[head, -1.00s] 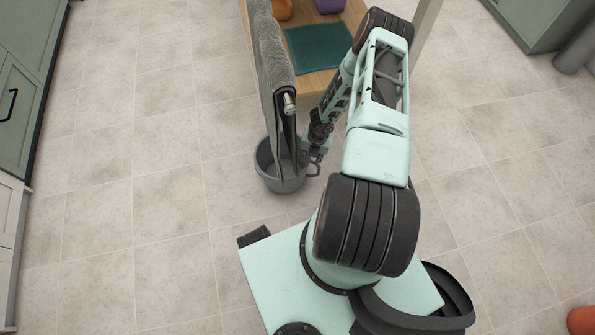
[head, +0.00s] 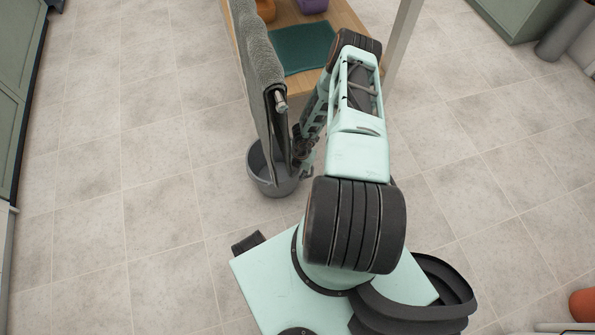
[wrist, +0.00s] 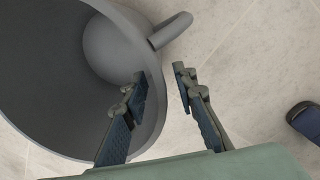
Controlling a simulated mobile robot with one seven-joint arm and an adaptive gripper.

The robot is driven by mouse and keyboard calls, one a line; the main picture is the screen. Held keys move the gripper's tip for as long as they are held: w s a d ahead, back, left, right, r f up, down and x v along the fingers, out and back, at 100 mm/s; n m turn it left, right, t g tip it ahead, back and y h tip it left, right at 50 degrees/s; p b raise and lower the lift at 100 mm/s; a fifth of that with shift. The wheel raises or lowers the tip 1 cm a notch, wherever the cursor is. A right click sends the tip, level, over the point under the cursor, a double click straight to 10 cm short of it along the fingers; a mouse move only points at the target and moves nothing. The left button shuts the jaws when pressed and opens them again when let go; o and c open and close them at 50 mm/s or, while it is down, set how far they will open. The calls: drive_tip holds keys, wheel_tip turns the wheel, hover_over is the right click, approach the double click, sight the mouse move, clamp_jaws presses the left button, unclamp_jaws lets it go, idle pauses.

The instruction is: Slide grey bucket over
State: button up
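The grey bucket (head: 256,176) stands on the tiled floor just beyond my base in the head view. A hanging grey towel covers part of its opening. In the wrist view, the bucket (wrist: 45,70) fills the left side, with its opening towards the camera and a loop handle (wrist: 172,30) at its rim. My gripper (wrist: 160,82) is open at the rim. Its left finger lies over the bucket's inside and its right finger outside, with a gap between them. In the head view, my gripper (head: 305,170) is at the bucket's right side, partly hidden by my arm.
A grey towel (head: 258,60) hangs over a metal rail beside a wooden table (head: 355,30) with a teal cloth (head: 303,47). Green cabinets (head: 12,110) stand at the left edge. Open tiled floor (head: 150,200) lies left of the bucket.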

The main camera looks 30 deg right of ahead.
wheel_tip(320, 180, down, 5)
drive_tip(key=shift+w+a+r+b, duration=0.1)
drive_tip(key=shift+w+b, duration=0.05)
drive_tip(key=shift+b, duration=0.85)
clamp_jaws()
